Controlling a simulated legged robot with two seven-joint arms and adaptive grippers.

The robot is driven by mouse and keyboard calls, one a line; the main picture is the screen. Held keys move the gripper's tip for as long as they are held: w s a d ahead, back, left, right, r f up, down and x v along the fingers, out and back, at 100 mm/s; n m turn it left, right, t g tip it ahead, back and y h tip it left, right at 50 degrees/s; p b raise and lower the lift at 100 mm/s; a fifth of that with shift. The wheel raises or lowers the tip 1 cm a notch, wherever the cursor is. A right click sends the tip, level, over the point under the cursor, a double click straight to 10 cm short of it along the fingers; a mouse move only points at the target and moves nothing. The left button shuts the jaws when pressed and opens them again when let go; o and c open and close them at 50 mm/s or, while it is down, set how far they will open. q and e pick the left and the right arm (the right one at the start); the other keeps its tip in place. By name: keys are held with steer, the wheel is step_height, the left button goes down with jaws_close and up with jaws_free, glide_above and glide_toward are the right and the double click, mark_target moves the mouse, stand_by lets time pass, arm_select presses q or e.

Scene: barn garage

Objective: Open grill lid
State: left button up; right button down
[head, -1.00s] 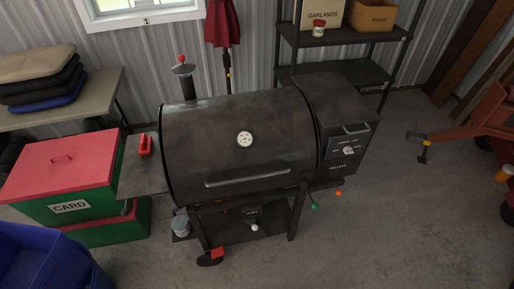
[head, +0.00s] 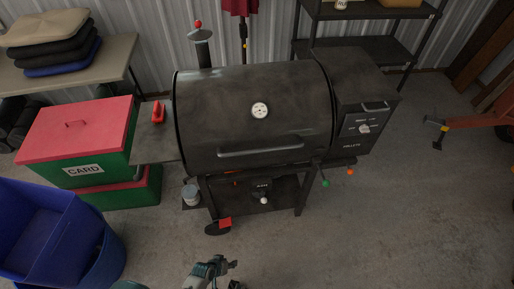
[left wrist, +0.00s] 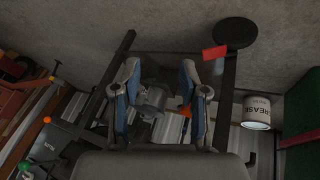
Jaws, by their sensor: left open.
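The black grill has its barrel lid (head: 240,115) shut, with a round white gauge (head: 260,110) on its front. The lid's long bar handle (head: 260,147) runs along the lower front of the lid. My left gripper (head: 231,274) shows at the bottom edge of the head view, low in front of the grill and well apart from the handle. In the left wrist view my left gripper (left wrist: 162,98) has its two blue-padded fingers spread, with nothing between them. The lid handle cannot be made out there. My right gripper is not in view.
A grease can (head: 191,195) hangs at the grill's lower left. Green boxes with red lids (head: 75,130) and blue bins (head: 55,235) stand at left. A pellet hopper (head: 365,110) adjoins the grill's right side.

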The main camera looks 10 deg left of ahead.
arm_select(q)
steer(key=w+r+n+t+h+b, duration=0.2)
steer(key=w+r+n+t+h, duration=0.3)
steer(key=w+r, duration=0.8)
steer(key=n+t+b, duration=0.2)
steer(key=n+t, duration=0.4)
steer(key=t, duration=0.2)
glide_toward(255, 152)
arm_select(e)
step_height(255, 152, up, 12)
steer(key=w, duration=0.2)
arm_select(q)
steer(key=p+x, duration=0.1)
steer(key=x, duration=0.2)
steer(key=p+x, duration=0.1)
steer(key=x, duration=0.3)
steer(key=p+x, duration=0.1)
steer(key=x, duration=0.2)
steer(key=shift+w+a+f+p, duration=0.1)
steer(key=shift+w+f+p, duration=0.2)
steer(key=shift+f+p, duration=0.1)
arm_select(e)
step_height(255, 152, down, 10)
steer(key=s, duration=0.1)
arm_select(q)
steer(key=shift+c, duration=0.2)
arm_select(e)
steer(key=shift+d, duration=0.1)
arm_select(q)
jaws_close()
